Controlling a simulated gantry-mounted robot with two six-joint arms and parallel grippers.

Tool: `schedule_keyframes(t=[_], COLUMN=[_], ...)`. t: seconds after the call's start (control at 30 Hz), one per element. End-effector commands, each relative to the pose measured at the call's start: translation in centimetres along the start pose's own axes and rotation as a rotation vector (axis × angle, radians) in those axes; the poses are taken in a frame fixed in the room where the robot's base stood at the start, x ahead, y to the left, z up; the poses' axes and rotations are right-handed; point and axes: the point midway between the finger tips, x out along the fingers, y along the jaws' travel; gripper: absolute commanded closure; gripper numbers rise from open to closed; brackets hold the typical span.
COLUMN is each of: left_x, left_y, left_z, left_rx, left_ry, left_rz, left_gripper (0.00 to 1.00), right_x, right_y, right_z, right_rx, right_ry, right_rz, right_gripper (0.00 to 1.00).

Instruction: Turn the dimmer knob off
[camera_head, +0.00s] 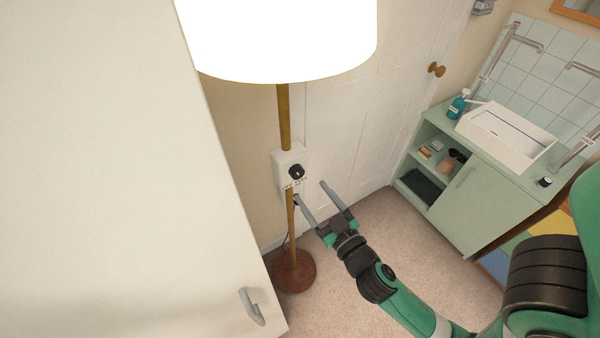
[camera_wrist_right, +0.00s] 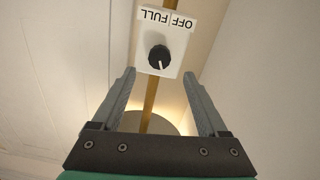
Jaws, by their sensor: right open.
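The black dimmer knob (camera_head: 296,171) sits on a white box (camera_head: 283,158) fixed to the brass pole of a lit floor lamp. In the right wrist view the knob (camera_wrist_right: 159,57) shows a white pointer mark and lies beyond and between my fingers. A label above it there reads FULL and OFF, upside down. My right gripper (camera_head: 311,189) is open and empty, just below and in front of the box, apart from the knob. It also shows in the right wrist view (camera_wrist_right: 162,80) with both fingers spread. My left gripper is not in view.
The bright lampshade (camera_head: 280,35) hangs above the box, and the round lamp base (camera_head: 294,271) stands on the carpet. A large white panel with a handle (camera_head: 252,306) fills the left. A green washstand (camera_head: 480,190) stands right; carpet between is clear.

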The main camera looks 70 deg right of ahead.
Motion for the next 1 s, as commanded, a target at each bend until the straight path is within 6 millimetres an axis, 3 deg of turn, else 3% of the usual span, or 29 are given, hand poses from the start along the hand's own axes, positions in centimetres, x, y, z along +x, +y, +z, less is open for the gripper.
schedule_keyframes(t=[0.1, 0.3, 0.67, 1.0], left_x=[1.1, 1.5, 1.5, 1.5], left_y=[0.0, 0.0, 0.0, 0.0], left_z=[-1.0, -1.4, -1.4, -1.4], left_rx=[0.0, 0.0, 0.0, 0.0], left_ry=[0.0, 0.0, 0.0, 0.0], left_rz=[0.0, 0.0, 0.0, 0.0], left_gripper=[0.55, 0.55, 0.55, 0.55], right_x=[2.8, 5.9, 6.5, 6.5], right_y=[0.2, 0.1, 0.0, 0.0], right_z=[-0.5, -0.2, 0.0, -0.1], right_rx=[0.002, 0.001, 0.0, 0.0], right_ry=[0.002, 0.002, 0.001, 0.001], right_rz=[0.004, 0.002, 0.0, 0.0], right_gripper=[0.23, 0.23, 0.25, 0.86])
